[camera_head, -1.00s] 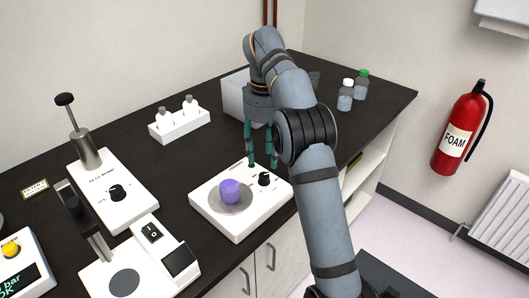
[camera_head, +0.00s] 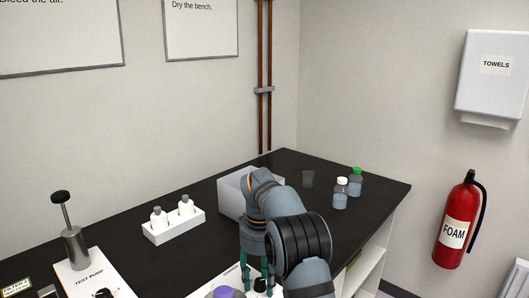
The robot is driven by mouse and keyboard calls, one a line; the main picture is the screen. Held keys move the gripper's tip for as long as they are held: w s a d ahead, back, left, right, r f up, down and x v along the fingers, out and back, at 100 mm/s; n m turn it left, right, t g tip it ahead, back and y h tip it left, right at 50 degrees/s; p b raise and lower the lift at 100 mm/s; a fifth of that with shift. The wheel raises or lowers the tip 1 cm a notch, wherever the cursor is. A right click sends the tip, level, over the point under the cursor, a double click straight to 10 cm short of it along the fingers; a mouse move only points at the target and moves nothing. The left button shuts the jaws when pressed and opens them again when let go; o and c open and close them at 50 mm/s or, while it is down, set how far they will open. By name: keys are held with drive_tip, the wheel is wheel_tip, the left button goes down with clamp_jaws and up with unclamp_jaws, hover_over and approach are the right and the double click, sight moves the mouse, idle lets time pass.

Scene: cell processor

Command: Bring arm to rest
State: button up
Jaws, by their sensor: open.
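My arm (camera_head: 300,240) reaches up from the bottom of the head view over the dark bench. My gripper (camera_head: 257,284) points down with its green fingers apart, low in the view near the bottom edge. Nothing shows between the fingers. A purple object (camera_head: 224,292) on the white device with a dial is left of the gripper, apart from it and cut by the bottom edge. The fingertips are close to the bottom edge, so their height above the device is hard to tell.
A grey box (camera_head: 231,195) stands behind my arm. A white rack (camera_head: 174,225) with two white bottles is to the left, the test pump (camera_head: 75,245) farther left. Bare bench lies around the rack.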

drive_tip(key=shift+n, duration=0.5)
